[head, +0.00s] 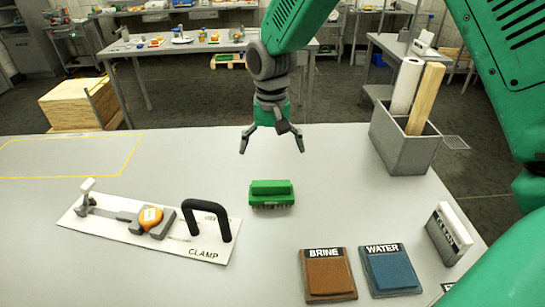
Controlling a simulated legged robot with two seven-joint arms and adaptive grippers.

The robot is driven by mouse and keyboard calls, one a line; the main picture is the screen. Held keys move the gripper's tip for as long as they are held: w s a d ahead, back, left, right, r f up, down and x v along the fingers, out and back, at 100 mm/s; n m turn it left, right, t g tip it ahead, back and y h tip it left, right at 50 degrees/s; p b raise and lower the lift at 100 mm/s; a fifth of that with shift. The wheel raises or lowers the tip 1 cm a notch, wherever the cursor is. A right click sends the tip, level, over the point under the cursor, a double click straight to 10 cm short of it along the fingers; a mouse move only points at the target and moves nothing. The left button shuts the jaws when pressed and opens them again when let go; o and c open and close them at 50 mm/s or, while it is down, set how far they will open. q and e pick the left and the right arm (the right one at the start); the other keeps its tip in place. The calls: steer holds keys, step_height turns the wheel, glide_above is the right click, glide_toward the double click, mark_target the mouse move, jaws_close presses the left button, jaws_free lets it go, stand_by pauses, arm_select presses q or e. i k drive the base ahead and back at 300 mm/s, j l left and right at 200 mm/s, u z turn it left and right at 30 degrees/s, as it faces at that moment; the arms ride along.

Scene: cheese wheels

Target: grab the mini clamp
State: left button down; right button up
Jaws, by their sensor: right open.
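A white board (133,243) marked CLAMP lies on the table at the front left. On it lies a grey clamp device (120,215) with an upright white-tipped end on the left and an orange round piece (150,217) near its middle. A black arched handle (207,208) stands at the board's right end. My right gripper (272,150) hangs above the table's far middle, open and empty, pointing down, well up and right of the board. My left gripper is not in view.
A green brush (271,193) sits on the table below my right gripper. Brown BRINE (328,274) and blue WATER (390,270) pads lie front right, near a white CLEAN block (448,233). A grey bin (403,141) holds a paper roll and a wooden piece. The left table has free room.

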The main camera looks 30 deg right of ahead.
mark_target(184, 230)
steer(key=k, duration=1)
